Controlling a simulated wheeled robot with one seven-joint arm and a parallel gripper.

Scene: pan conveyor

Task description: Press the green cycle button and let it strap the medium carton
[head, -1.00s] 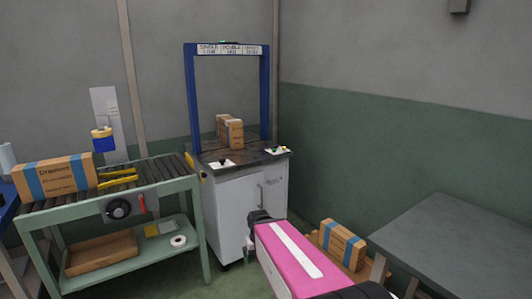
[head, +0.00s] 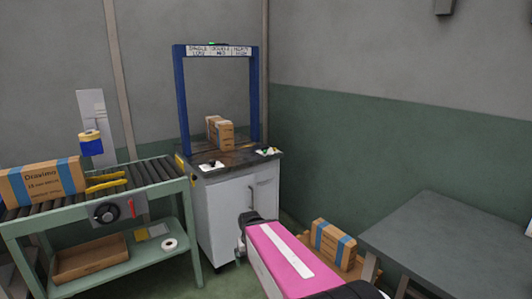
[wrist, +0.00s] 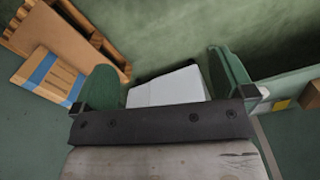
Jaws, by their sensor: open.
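The strapping machine (head: 233,205) stands at the back middle of the head view, a white cabinet with a dark top and a blue arch. A brown carton (head: 221,133) stands on its top under the arch; no strap on it can be made out. A small panel (head: 268,152) at the top's right corner has tiny controls, one looking green. My gripper (wrist: 165,84) shows in the wrist view with its green fingers wide apart and nothing held. A pale flat shape (wrist: 167,87) lies beyond the fingers; I cannot tell what it is. The panel is not recognisable there.
A roller conveyor (head: 112,227) at left holds a blue-strapped carton (head: 42,183). A blue-strapped carton (head: 333,244) is low at right, beside a grey table (head: 440,240). It seems to show in the wrist view (wrist: 50,75) near pallet wood. A little floor shows before the machine.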

